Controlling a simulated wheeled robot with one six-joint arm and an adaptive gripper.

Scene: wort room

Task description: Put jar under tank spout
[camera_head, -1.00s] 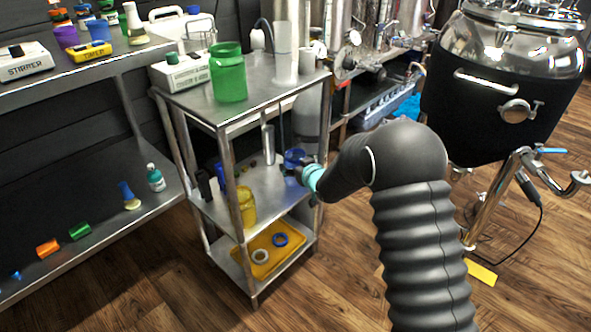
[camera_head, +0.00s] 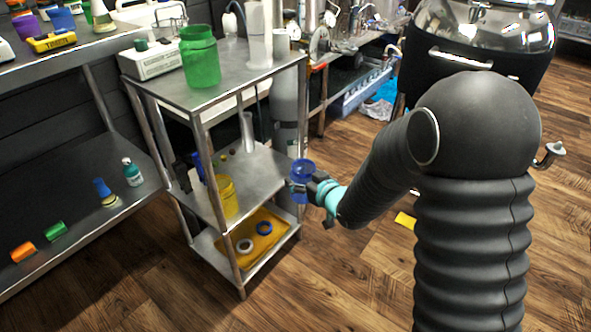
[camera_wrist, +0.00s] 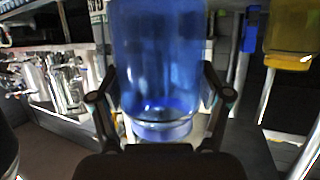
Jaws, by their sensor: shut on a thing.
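A blue see-through jar (camera_head: 301,172) is held in my gripper (camera_head: 312,187), just off the right front side of the steel cart. In the wrist view the jar (camera_wrist: 155,60) fills the middle between the two fingers of my gripper (camera_wrist: 160,100), which are shut on it. The shiny tank with a black jacket (camera_head: 478,60) stands at the upper right in the head view. A spout-like fitting (camera_head: 548,154) shows at its lower right; my arm hides much of the tank's lower part.
The cart (camera_head: 247,77) carries a green jar (camera_head: 200,57) on top, a yellow jar (camera_head: 227,196) on its middle shelf and a yellow tray (camera_head: 265,240) with rings below. A yellow floor mark (camera_head: 405,220) lies by my arm. Open wooden floor lies right of the cart.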

